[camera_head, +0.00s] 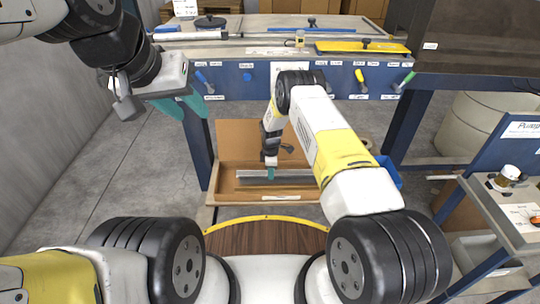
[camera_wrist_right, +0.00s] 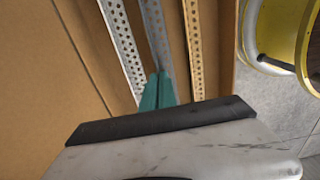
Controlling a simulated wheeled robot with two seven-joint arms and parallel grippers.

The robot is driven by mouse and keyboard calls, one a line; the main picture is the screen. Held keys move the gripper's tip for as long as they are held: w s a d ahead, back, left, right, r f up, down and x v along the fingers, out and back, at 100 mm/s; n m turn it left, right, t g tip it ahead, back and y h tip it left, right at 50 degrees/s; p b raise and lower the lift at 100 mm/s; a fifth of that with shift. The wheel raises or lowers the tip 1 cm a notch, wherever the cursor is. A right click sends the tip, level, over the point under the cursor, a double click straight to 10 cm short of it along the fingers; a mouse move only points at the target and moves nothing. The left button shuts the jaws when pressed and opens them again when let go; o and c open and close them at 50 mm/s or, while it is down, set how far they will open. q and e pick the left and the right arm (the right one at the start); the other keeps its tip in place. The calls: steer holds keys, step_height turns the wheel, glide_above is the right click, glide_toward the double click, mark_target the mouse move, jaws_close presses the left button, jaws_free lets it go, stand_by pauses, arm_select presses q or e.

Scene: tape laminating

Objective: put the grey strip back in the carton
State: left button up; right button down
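The grey strip (camera_head: 300,177) lies lengthwise inside the low brown carton (camera_head: 225,197) on the floor side of the bench. Whether the strip rests on the carton's bottom is hidden. My left gripper (camera_head: 182,104) hangs empty at the upper left, its teal fingers apart, away from the carton.
The blue workbench (camera_head: 240,80) stands behind, with a yellow strip (camera_head: 362,47) and coloured-handled tools on it. A side cart (camera_head: 500,190) is at right. A round wooden surface with yellow rim (camera_head: 265,237) lies in front. The floor at left is clear.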

steer(key=shift+f, duration=0.65)
stand_by(1.5)
steer(key=c, duration=1.6)
jaws_free()
steer(key=shift+r, duration=0.1)
steer(key=shift+r, duration=2.9)
